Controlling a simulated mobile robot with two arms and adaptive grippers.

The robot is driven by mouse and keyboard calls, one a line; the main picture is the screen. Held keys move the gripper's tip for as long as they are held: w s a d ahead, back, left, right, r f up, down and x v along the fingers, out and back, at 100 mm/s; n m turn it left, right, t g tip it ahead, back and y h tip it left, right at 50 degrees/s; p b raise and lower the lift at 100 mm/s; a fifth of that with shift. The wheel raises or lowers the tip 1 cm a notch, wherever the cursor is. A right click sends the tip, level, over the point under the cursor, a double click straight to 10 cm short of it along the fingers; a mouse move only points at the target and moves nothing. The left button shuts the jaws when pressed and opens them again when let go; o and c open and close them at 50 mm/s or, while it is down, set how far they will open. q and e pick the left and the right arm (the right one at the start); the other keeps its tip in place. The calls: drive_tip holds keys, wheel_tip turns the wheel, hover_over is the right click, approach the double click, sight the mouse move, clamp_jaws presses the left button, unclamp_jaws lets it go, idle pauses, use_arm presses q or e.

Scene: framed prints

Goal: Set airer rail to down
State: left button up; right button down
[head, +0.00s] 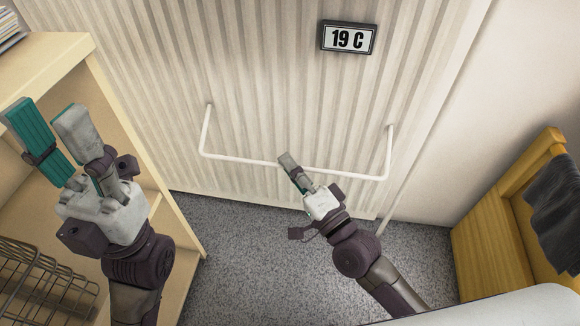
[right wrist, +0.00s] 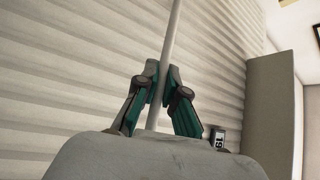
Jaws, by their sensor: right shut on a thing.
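The airer rail (head: 240,159) is a white U-shaped bar on the ribbed wall panel. Its two side arms run from the panel to a long front bar, which stands out low on the panel. My right gripper (head: 287,163) is shut on the front bar near its middle. In the right wrist view the rail (right wrist: 173,40) passes between the two fingers (right wrist: 158,88), which touch it from both sides. My left gripper (head: 52,130) is open and empty at the left, its fingers apart, in front of the shelf unit and away from the rail.
A display reading 19 C (head: 347,38) hangs on the panel above the rail. A pale wooden shelf unit (head: 128,118) stands at left with a wire basket (head: 40,285). A wooden piece with dark cloth (head: 555,200) is at right. Grey carpet (head: 240,250) below is clear.

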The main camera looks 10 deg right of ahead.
drive_tip(key=c, duration=1.2)
unclamp_jaws()
drive_tip(key=shift+c, duration=0.2)
drive_tip(key=shift+s, duration=0.15)
drive_tip(key=v, duration=1.2)
